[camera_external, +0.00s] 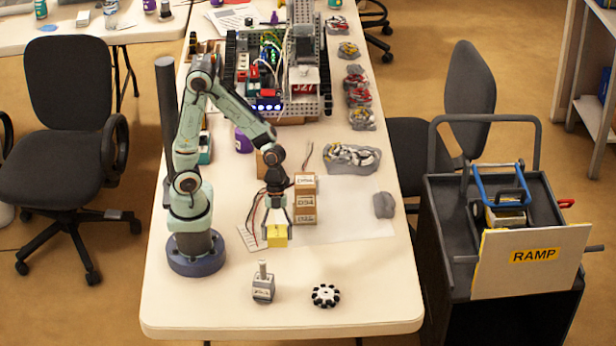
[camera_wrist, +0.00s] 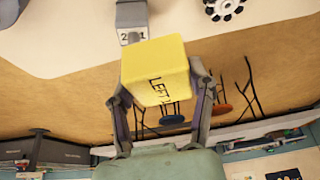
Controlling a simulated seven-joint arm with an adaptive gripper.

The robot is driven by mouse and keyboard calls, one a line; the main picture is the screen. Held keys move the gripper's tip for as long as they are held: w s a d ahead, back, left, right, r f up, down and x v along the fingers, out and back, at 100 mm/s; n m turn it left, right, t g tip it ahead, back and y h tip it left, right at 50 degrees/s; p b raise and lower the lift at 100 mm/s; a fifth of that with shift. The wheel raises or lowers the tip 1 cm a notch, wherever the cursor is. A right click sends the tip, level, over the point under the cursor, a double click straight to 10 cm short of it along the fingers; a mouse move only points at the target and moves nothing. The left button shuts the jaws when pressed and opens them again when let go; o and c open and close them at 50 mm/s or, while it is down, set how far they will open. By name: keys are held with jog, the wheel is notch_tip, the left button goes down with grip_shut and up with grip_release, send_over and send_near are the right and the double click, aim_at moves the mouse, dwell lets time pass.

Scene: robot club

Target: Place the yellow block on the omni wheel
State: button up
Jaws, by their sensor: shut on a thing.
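The yellow block (camera_external: 277,237) is held between the fingers of my gripper (camera_external: 276,224), which is shut on it. The block appears raised above the table. In the wrist view the yellow block (camera_wrist: 155,68) fills the space between the fingertips, with dark lettering on one face. The omni wheel (camera_external: 325,295), black and white, lies flat near the front of the table, to the right of and in front of the block. It also shows at the top right of the wrist view (camera_wrist: 224,8), partly cut off. Nothing rests on the wheel.
A small grey device (camera_external: 263,284) with an upright post stands left of the wheel. Cardboard boxes (camera_external: 305,207) are stacked just right of my gripper. A grey lump (camera_external: 384,205) lies further right. The table's front right is clear around the wheel.

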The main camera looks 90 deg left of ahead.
jog(key=w+d+f, duration=0.4)
jog(key=w, duration=0.4)
send_over(326, 296)
jog(key=a, duration=0.2)
jog(key=f, duration=0.5)
jog(key=shift+s+d, duration=0.25)
jog(key=shift+s, duration=0.05)
jog(key=shift+w+d+f, duration=0.1)
jog(key=shift+w+f, duration=0.05)
jog(key=shift+f, duration=0.8)
jog(key=shift+w+d+f, duration=0.1)
jog(key=shift+w+f, duration=0.05)
jog(key=shift+f, duration=0.8)
jog(key=shift+f, duration=0.1)
jog(key=o, duration=1.2)
